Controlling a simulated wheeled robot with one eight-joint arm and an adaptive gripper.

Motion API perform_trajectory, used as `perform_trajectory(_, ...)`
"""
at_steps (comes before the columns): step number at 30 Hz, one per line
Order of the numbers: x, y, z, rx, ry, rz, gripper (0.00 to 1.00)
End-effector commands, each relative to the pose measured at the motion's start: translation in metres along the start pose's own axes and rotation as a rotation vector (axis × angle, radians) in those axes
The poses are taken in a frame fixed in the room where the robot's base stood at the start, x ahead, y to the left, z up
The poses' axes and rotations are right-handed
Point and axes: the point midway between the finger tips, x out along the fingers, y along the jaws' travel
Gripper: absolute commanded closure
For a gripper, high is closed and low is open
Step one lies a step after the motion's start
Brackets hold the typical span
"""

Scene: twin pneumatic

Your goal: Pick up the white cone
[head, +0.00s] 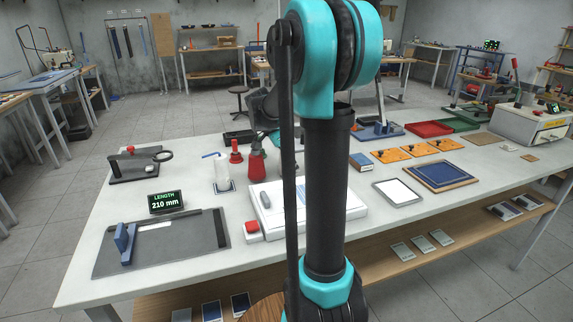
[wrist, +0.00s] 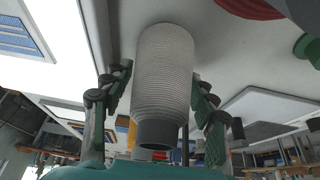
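The white cone (wrist: 165,75) fills the middle of the wrist view, with fine ribbed winding and a dark grey core end nearest the camera. My gripper (wrist: 161,74) has one finger on each side of the cone. A thin gap shows beside the left fingertip; the right fingertip is very close to the cone, and I cannot tell if it touches. The fingers look open around it. In the head view I cannot make out the cone; my arm stands in front of that area.
A white box (head: 268,215) lies nearer.

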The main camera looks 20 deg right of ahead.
Motion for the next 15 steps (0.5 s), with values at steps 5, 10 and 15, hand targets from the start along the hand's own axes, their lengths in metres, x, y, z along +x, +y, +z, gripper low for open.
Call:
perform_trajectory(5,-0.0002,0.0000,0.0001,0.000,0.000,0.000,0.68)
perform_trajectory(10,-0.0003,0.0000,0.0000,0.000,0.000,0.000,0.88)
perform_trajectory(15,-0.0003,0.0000,0.0000,0.000,0.000,0.000,0.88)
